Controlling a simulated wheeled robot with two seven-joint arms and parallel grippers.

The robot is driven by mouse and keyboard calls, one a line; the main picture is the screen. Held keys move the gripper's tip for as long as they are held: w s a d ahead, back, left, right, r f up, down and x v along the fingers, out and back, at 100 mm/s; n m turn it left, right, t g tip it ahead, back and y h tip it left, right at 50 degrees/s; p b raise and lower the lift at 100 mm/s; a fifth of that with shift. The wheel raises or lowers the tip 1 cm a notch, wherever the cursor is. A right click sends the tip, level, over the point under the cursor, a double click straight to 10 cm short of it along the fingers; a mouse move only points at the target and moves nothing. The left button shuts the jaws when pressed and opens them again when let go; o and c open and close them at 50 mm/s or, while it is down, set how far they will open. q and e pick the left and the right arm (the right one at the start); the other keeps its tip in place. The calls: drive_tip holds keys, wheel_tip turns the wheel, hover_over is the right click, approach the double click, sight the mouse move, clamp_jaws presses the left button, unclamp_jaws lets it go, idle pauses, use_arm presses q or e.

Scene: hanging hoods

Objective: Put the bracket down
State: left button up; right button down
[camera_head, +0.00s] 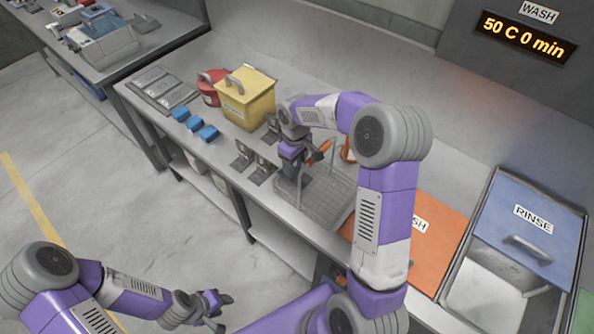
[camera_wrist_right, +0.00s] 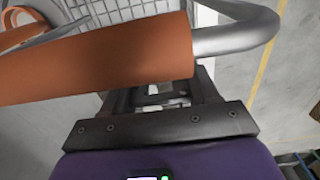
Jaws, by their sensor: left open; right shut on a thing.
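My right gripper (camera_head: 295,172) points down over the left part of a wire basket (camera_head: 328,203). In the right wrist view, a small grey part of the bracket (camera_wrist_right: 158,92) shows between the fingers. The basket's orange handle (camera_wrist_right: 95,62) crosses close in front of the right gripper; its mesh shows behind. Two dark grey brackets (camera_head: 262,169) (camera_head: 242,156) stand on the bench left of the basket. My left gripper (camera_head: 218,302) is open and empty, low in front of the bench.
Blue blocks (camera_head: 194,124), a yellow lidded box (camera_head: 247,103) and a red container (camera_head: 208,92) stand further left on the bench. An orange wash lid (camera_head: 430,215) and blue rinse lid (camera_head: 528,222) lie to the right. The basket handle is close beside my right gripper.

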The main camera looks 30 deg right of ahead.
sight(296, 168)
wheel_tip(296, 168, down, 4)
drive_tip(key=shift+r, duration=0.15)
drive_tip(key=shift+f+b, duration=0.55)
drive_tip(key=shift+b, duration=0.05)
drive_tip(key=shift+c, duration=1.4)
unclamp_jaws()
drive_tip(key=shift+s+f, duration=0.15)
drive_tip(key=shift+r, duration=0.2)
wheel_tip(296, 168, up, 13)
drive_tip(key=shift+r+p, duration=0.1)
drive_tip(key=shift+p, duration=1.05)
